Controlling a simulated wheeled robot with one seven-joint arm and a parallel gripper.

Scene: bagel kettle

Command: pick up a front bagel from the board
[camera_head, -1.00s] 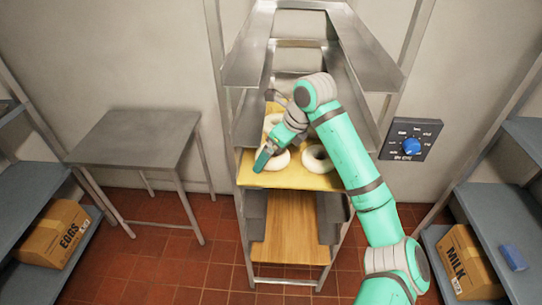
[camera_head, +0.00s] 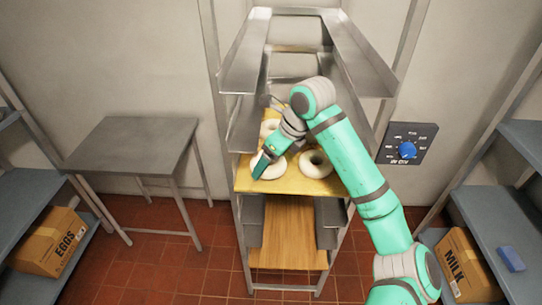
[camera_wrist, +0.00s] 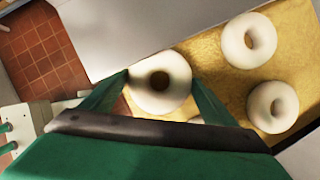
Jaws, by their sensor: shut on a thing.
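The wooden board (camera_head: 300,184) lies on a shelf of the metal rack, with several pale bagels on it. My gripper (camera_head: 262,172) is at the board's front left, its fingers around the front left bagel (camera_head: 275,169). In the wrist view that bagel (camera_wrist: 160,98) sits between the two fingertips, which press on its outer sides. I cannot tell whether it is clear of the board. The front right bagel (camera_head: 315,164) lies to its right. In the wrist view two other bagels (camera_wrist: 247,40) and (camera_wrist: 272,106) lie on the board, apart from my gripper. My arm partly hides the back of the board.
The rack's upper rails (camera_head: 246,68) stand close above and beside my arm. A lower board (camera_head: 288,243) sits on the rack below. A bare metal table (camera_head: 135,146) stands to the left. Shelves with an eggs box (camera_head: 48,241) and a milk box (camera_head: 466,264) flank the room.

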